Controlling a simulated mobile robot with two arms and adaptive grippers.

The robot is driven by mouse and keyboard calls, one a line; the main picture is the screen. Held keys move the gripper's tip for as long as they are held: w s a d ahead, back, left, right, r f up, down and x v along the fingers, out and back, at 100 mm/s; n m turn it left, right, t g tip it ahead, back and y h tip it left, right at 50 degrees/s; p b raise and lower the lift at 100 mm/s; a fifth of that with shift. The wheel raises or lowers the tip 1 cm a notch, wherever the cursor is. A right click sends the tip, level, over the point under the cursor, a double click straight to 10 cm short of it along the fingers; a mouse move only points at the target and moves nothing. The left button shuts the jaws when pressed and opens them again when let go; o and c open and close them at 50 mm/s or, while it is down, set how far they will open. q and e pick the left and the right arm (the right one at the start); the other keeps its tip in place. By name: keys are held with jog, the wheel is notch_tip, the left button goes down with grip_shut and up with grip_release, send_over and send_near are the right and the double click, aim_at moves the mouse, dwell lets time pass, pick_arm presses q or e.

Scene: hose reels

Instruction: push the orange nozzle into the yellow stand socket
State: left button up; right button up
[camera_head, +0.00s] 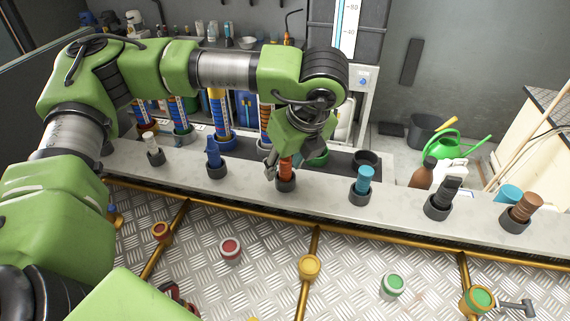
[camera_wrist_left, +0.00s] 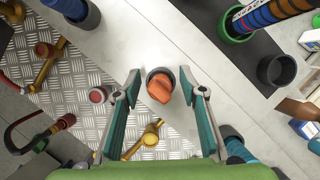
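The orange nozzle (camera_head: 285,167) stands in a dark round holder on the grey ledge. In the left wrist view the orange nozzle (camera_wrist_left: 159,88) lies between my open fingers, with gaps on both sides. My left gripper (camera_head: 290,161) points down over it, and its fingers partly hide the nozzle in the head view. The yellow socket (camera_head: 309,265) sits on a brass pipe below the ledge, over the metal floor. It also shows in the left wrist view (camera_wrist_left: 153,129), beside the left finger. My right gripper is not in view.
Other nozzles stand in holders along the ledge, including a blue one (camera_head: 214,156) to the left and a teal one (camera_head: 362,182) to the right. Striped columns (camera_head: 219,112) stand behind the ledge.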

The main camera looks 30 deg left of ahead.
pick_arm(q)
jog(key=shift+d, duration=0.1)
grip_shut()
jog(key=shift+r, duration=0.15)
jog(key=shift+r, duration=0.55)
jog(key=s+a+r+b, duration=0.2)
jog(key=s+r+b, duration=0.1)
jog(key=s+r, duration=0.8)
jog(key=s, duration=0.2)
jog(key=shift+s+r, duration=0.3)
jog(key=shift+s, duration=0.05)
